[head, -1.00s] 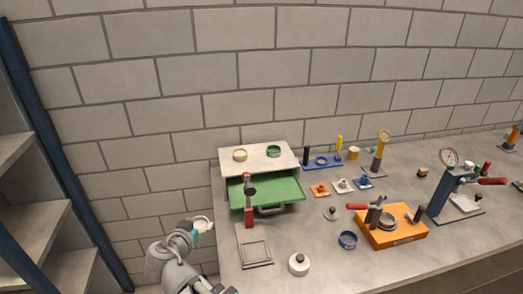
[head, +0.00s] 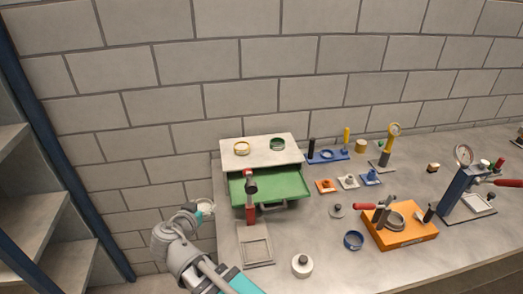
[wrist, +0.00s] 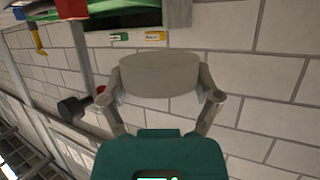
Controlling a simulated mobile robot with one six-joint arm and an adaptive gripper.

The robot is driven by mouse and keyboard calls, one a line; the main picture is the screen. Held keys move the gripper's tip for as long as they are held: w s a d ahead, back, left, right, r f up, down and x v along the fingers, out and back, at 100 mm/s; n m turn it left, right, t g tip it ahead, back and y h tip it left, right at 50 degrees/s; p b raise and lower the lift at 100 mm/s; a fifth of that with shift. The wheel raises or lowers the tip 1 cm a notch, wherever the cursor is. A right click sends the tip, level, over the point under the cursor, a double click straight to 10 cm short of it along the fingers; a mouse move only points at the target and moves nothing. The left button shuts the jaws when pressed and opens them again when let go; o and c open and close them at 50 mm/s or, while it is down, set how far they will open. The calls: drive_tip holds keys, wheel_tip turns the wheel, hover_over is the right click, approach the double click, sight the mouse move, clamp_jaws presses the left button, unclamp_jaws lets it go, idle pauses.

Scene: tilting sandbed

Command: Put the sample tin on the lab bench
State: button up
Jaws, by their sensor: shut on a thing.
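The sample tin, a pale grey round tin (wrist: 158,74), is held between the two fingers of my gripper (wrist: 164,95) in the wrist view. In the head view my gripper (head: 203,210) is off the left edge of the grey lab bench (head: 325,245), with a small pale part of the tin (head: 208,206) showing at its end. The tin is beside the bench, not resting on it. My fingers hide parts of its sides.
A white cabinet with an open green drawer (head: 290,187) stands at the bench's back left.

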drive_tip(key=shift+w, duration=0.1)
drive_tip(key=w+d+r+m+h+p, duration=0.1)
drive_tip(key=w+d+r+p, duration=0.1)
drive_tip(key=w, duration=0.6)
drive_tip(key=w+d+r+m+g+h+p, duration=0.1)
drive_tip(key=w+r+p, duration=0.3)
drive_tip(key=w, duration=0.4)
drive_tip(key=w+d+r+m+h+p, duration=0.2)
drive_tip(key=w+d+r+p, duration=0.1)
drive_tip(key=w, duration=0.5)
drive_tip(key=shift+w+d+h, duration=0.2)
drive_tip(key=shift+w+h, duration=0.1)
drive_tip(key=shift+w, duration=0.1)
drive_tip(key=shift+f, duration=0.2)
wheel_tip(320, 180, down, 6)
drive_tip(key=b, duration=0.6)
drive_tip(key=shift+f+b, duration=1.9)
drive_tip(key=shift+b, duration=0.2)
drive_tip(key=shift+f, duration=0.1)
